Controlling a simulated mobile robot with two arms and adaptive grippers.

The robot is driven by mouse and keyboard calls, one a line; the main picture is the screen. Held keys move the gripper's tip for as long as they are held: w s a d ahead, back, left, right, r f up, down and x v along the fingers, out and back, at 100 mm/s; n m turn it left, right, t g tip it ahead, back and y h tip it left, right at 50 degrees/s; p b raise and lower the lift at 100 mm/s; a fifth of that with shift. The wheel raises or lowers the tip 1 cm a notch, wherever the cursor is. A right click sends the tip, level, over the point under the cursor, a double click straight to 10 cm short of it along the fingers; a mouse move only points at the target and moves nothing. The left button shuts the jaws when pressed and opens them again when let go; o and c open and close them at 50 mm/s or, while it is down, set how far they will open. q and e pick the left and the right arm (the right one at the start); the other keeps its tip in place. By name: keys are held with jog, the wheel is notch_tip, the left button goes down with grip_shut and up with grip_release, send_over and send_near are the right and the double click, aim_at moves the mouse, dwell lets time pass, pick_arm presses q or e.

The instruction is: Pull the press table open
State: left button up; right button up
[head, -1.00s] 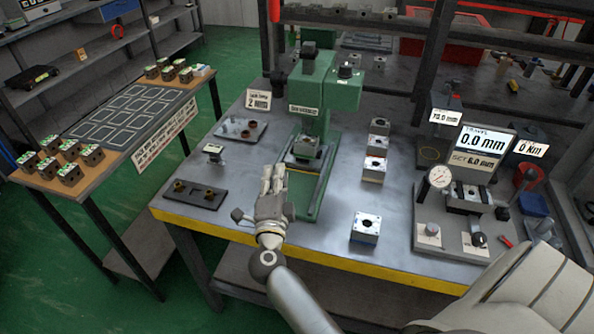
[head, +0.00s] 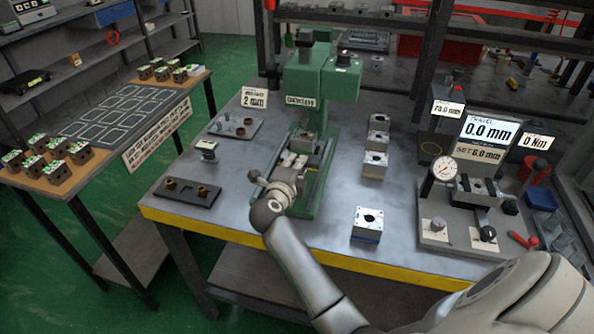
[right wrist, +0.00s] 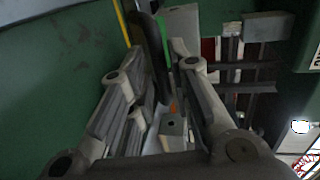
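The green press (head: 322,85) stands on the grey bench with a sliding table between rails at its base. A valve block (head: 304,141) sits on the press table under the ram. My right gripper (head: 291,160) is low over the front of the press base, fingers pointing toward the block. In the right wrist view its fingers (right wrist: 160,78) stand apart, with a dark upright part and a grey piece visible beyond and between them. I cannot tell whether they touch the table. The gripper hides part of the table front. My left gripper is not in view.
A dark plate with brass parts (head: 187,192) and a grey tray (head: 235,127) lie left of the press. Several valve blocks (head: 367,224) stand to its right. A gauge fixture (head: 460,235) stands farther right. The bench's yellow front edge (head: 300,254) is close to my arm.

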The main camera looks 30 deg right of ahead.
jog(key=shift+w+d, duration=0.3)
jog(key=shift+d, duration=0.15)
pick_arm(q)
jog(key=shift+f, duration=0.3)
pick_arm(e)
grip_shut()
